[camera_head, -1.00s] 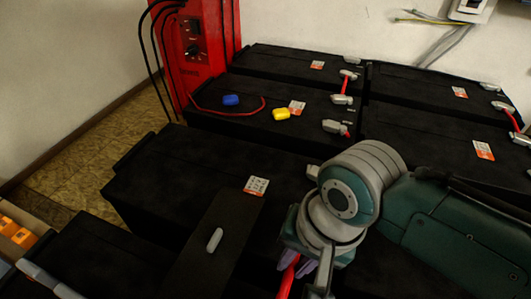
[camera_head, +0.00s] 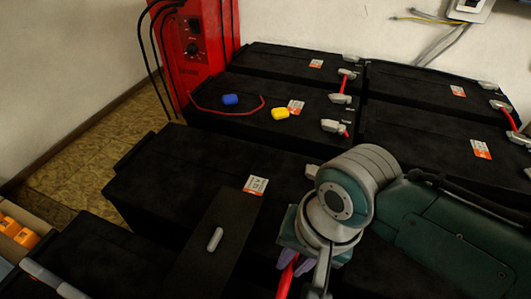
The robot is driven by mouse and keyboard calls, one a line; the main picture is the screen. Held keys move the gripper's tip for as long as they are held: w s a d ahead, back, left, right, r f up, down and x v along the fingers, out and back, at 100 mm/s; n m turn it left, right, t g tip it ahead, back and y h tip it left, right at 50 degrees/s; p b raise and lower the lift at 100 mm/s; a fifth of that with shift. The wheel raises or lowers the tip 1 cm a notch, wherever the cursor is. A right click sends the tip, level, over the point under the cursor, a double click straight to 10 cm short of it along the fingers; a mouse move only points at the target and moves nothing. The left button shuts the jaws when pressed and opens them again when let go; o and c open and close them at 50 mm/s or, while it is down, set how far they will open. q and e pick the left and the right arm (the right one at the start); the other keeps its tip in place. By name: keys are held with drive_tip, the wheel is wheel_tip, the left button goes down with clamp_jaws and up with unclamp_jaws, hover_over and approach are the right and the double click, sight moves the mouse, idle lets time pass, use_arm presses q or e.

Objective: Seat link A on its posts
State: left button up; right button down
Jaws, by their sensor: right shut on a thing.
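My right gripper (camera_head: 304,268) is at the lower middle, pointing down over the near black batteries. Its purple-padded fingers are shut on a red link (camera_head: 286,281), taken to be link A. Only a short red piece of the link shows; my wrist and the bottom picture edge hide the rest. The posts below it are hidden, so I cannot tell whether the link touches them. A grey terminal (camera_head: 311,171) shows on the near battery (camera_head: 190,165), just behind my wrist. My left gripper is not in view.
Other black batteries (camera_head: 285,63) behind carry red links (camera_head: 343,84) on grey terminals. A blue piece (camera_head: 230,99) and a yellow piece (camera_head: 280,113) lie on one battery. A red charger (camera_head: 192,50) stands behind left. A dark board with a grey handle (camera_head: 214,239) is left of my gripper.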

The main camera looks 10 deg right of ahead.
drive_tip(key=shift+f+b, duration=0.4)
drive_tip(key=shift+f, duration=0.2)
idle(0.6)
drive_tip(key=shift+f, duration=0.35)
idle(0.4)
drive_tip(key=shift+f, duration=0.25)
idle(0.6)
drive_tip(key=shift+c, duration=1.8)
unclamp_jaws()
